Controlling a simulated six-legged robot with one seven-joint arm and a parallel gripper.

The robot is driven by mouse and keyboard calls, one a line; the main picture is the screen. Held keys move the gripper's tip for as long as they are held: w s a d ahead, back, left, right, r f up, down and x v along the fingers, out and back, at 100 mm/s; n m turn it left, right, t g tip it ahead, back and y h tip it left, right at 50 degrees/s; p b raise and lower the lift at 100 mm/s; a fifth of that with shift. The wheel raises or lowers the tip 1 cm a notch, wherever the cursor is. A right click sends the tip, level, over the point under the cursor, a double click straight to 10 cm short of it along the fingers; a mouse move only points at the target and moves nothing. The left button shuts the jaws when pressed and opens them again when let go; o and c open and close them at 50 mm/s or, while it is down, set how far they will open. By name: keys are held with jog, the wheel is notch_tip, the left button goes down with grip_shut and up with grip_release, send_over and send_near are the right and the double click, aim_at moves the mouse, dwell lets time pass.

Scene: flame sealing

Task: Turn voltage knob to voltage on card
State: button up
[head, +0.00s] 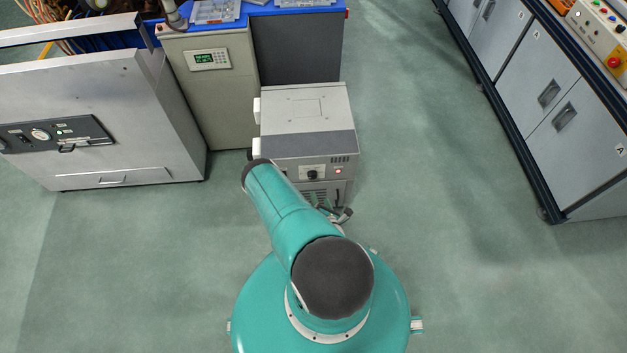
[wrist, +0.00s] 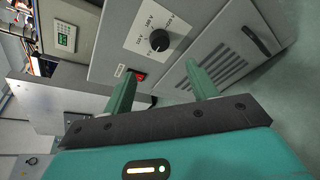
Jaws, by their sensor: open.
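A round black knob (wrist: 159,40) sits on a white label plate (wrist: 143,25) on a grey cabinet's front in the wrist view. Small print surrounds the knob, too small to read surely; its pointer direction is unclear. In the head view the knob (head: 312,174) is on the front of the grey cabinet (head: 305,125). My gripper (wrist: 160,68) is open and empty, its two green fingers apart. In the wrist picture the fingertips appear below the knob, one to each side, and not touching it. My arm partly covers the gripper in the head view. I cannot make out a voltage card.
A red switch (wrist: 135,77) is beside the knob, close to the left finger in the wrist view. A beige cabinet with a green display (head: 208,59) stands behind. A large grey machine (head: 100,120) stands left. Floor to the right is clear up to grey lockers (head: 545,90).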

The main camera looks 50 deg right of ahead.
aim_at(313, 177)
jog(key=x, duration=1.2)
jog(key=c, duration=1)
